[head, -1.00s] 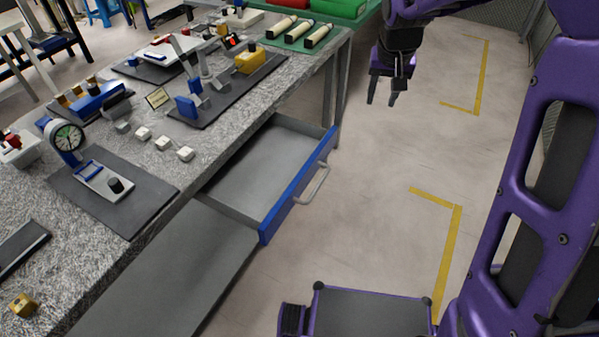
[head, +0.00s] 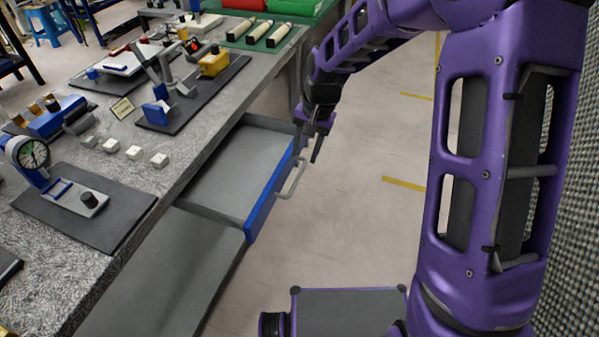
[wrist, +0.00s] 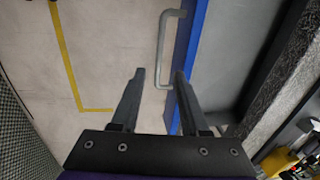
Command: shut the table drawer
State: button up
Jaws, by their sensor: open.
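The table drawer (head: 219,176) is pulled out from under the speckled worktop, with a grey empty inside and a blue front (head: 268,200). A grey bar handle (head: 293,180) sits on the blue front. My gripper (head: 316,150) is open and empty at the far end of the drawer front, on its outer side. In the wrist view the two fingers (wrist: 158,75) point toward the drawer front (wrist: 187,62); the right finger overlaps its edge, but I cannot tell whether it touches. The handle (wrist: 163,50) lies beyond the fingertips.
The worktop (head: 205,135) carries dark mats, a dial gauge (head: 30,153), several small white blocks and a yellow device (head: 213,63). A grey lower panel (head: 165,275) lies below the drawer. The floor (head: 350,220) right of the drawer is open, with yellow lines.

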aim_at(298, 176)
jog(key=f, duration=0.2)
jog(key=a+f, duration=0.1)
jog(key=f, duration=0.2)
jog(key=f+b, duration=0.1)
jog(key=f, duration=0.1)
jog(key=shift+w+a+f, duration=0.15)
jog(key=shift+w+f, duration=0.1)
jog(key=shift+f, duration=0.05)
grip_shut()
dwell(1.0)
